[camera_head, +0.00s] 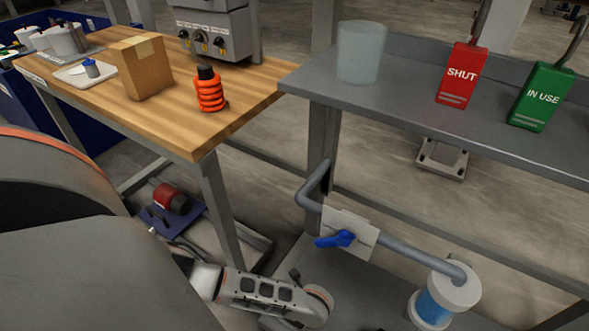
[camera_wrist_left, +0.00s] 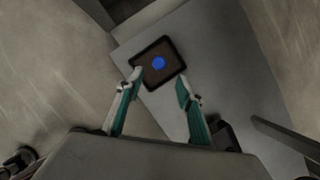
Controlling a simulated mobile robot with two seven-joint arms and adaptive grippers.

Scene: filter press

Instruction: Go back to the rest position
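My left gripper (camera_wrist_left: 160,80) shows in the left wrist view with its two teal-sided fingers spread apart. Nothing is seen held between them. A dark square plate with a blue round spot (camera_wrist_left: 158,62) lies beyond the fingertips on a grey surface; I cannot tell whether the fingers touch it. In the head view, large grey parts of my own arm fill the lower left, and the left fingers are not visible there. My right gripper is in neither view.
A wooden table (camera_head: 190,126) holds a cardboard box (camera_head: 142,68) and an orange-wrapped bottle (camera_head: 209,90). A grey bench (camera_head: 400,105) holds a clear jar (camera_head: 361,52), a red SHUT tag (camera_head: 461,75) and a green IN USE tag (camera_head: 541,97). Below runs a pipe with a blue valve handle (camera_head: 336,240).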

